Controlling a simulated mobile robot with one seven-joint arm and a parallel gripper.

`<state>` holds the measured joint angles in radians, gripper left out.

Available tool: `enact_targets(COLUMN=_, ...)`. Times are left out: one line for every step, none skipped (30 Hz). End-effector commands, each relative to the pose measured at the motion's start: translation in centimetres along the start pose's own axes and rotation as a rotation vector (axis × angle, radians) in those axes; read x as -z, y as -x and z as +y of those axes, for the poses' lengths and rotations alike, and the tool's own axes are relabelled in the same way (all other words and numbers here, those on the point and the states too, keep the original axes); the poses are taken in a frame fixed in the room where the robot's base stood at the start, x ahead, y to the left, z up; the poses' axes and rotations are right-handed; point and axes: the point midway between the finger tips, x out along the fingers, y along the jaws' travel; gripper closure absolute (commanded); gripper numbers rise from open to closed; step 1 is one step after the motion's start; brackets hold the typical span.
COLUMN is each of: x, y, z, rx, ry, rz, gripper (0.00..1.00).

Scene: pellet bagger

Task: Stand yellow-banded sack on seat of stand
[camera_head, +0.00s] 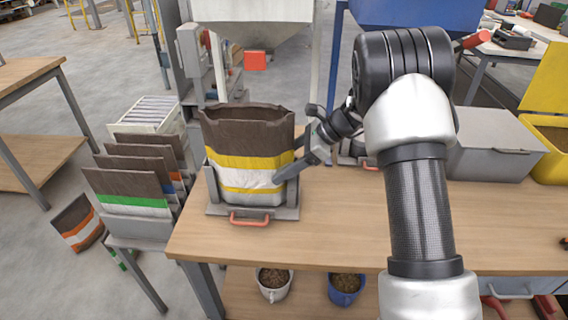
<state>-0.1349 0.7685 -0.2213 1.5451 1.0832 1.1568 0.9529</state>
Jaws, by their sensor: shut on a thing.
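The yellow-banded sack (248,142) is brown with yellow and white bands and an open top. It stands upright within the grey stand (212,190), which has a red front handle (249,218), at the left of the workbench. The sack's base hides the seat, so I cannot tell whether it rests fully on it. My gripper (290,172) reaches in from the right and is shut on the sack's right side. The far finger is hidden.
A rack of sacks (140,200) with green, orange and blue bands stands left of the workbench (335,235). An orange-banded sack (78,222) lies on the floor. A grey lidded box (495,148) and yellow bin (553,155) are at right. Bench front is clear.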

Motion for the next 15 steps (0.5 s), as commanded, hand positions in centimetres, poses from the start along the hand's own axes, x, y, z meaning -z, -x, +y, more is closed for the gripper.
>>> enact_targets(x=0.18, y=-0.16, z=0.01, rx=0.0, ry=-0.001, rz=0.0, gripper=0.76)
enact_targets(x=0.25, y=-0.23, z=0.0, rx=0.0, ry=-0.001, rz=0.0, gripper=0.76)
enact_targets(x=0.35, y=-0.31, z=0.01, rx=0.0, ry=-0.001, rz=0.0, gripper=0.76)
enact_targets(x=0.42, y=-0.37, z=0.01, rx=0.0, ry=-0.001, rz=0.0, gripper=0.76)
enact_targets(x=0.49, y=-0.43, z=0.0, rx=0.0, ry=-0.001, rz=0.0, gripper=0.76)
enact_targets(x=0.57, y=-0.52, z=0.01, rx=0.0, ry=-0.001, rz=0.0, gripper=0.76)
enact_targets(x=0.47, y=-0.43, z=0.0, rx=0.0, ry=0.0, rz=0.0, gripper=0.25)
enact_targets(x=0.46, y=-0.42, z=0.0, rx=0.0, ry=0.0, rz=0.0, gripper=0.2)
enact_targets(x=0.46, y=-0.42, z=0.0, rx=0.0, ry=0.0, rz=0.0, gripper=0.14)
enact_targets(x=0.46, y=-0.42, z=0.0, rx=0.0, ry=0.0, rz=0.0, gripper=0.09)
enact_targets(x=0.45, y=-0.42, z=0.0, rx=0.0, ry=0.0, rz=0.0, gripper=0.09)
enact_targets(x=0.45, y=-0.42, z=0.0, rx=0.0, ry=0.0, rz=0.0, gripper=0.09)
enact_targets(x=0.45, y=-0.43, z=0.0, rx=0.0, ry=0.0, rz=0.0, gripper=0.09)
enact_targets(x=0.45, y=-0.43, z=0.0, rx=0.0, ry=0.0, rz=0.0, gripper=0.09)
enact_targets(x=0.45, y=-0.43, z=0.0, rx=0.0, ry=0.0, rz=0.0, gripper=0.09)
